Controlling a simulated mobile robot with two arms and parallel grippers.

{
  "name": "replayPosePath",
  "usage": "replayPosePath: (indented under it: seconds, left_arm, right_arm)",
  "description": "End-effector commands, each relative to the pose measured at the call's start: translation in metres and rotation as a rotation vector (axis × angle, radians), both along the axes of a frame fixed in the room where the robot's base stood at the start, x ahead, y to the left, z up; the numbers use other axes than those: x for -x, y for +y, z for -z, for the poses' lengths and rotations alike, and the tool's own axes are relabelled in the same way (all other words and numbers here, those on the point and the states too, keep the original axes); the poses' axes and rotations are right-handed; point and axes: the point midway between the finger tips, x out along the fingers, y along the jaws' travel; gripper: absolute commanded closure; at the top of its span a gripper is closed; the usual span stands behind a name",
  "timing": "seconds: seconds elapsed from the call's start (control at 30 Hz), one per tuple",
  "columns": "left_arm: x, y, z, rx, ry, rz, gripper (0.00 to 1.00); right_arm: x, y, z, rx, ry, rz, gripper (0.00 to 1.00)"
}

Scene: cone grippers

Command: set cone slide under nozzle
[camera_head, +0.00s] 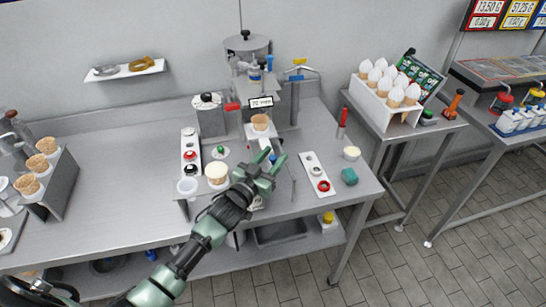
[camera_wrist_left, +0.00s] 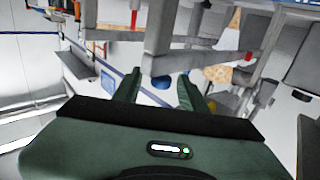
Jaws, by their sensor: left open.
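A waffle cone (camera_head: 260,122) stands upright in a pale holder, probably the cone slide (camera_head: 258,136), at the front of the dispensing machine (camera_head: 248,55). The nozzle (camera_head: 254,76) is on the machine above the cone; whether they line up exactly I cannot tell. My left gripper (camera_head: 268,166) is in front of the slide, over the counter, with its green fingers apart. No held object shows between the fingers. They also show apart in the left wrist view (camera_wrist_left: 160,88), where a tan patch (camera_wrist_left: 218,73) may be a cone. My right gripper is out of view.
A white strip with red and black knobs (camera_head: 190,152) lies left of the gripper, near a pale-topped cup (camera_head: 216,174). Wrapped cones (camera_head: 385,80) stand on the right table.

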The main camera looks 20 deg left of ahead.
Motion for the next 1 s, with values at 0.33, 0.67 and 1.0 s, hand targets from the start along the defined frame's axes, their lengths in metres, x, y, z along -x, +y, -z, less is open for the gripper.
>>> replayPosePath:
  seconds: [0.33, 0.67, 1.0]
  left_arm:
    - [0.051, 0.010, 0.003, 0.000, 0.002, 0.000, 0.58]
    - [0.075, 0.015, 0.000, -0.001, 0.000, 0.000, 0.58]
    - [0.075, 0.015, 0.001, -0.001, 0.001, 0.000, 0.58]
  right_arm:
    - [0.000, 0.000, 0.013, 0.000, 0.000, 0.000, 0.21]
    - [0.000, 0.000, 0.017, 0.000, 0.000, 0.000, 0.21]
    - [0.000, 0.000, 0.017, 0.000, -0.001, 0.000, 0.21]
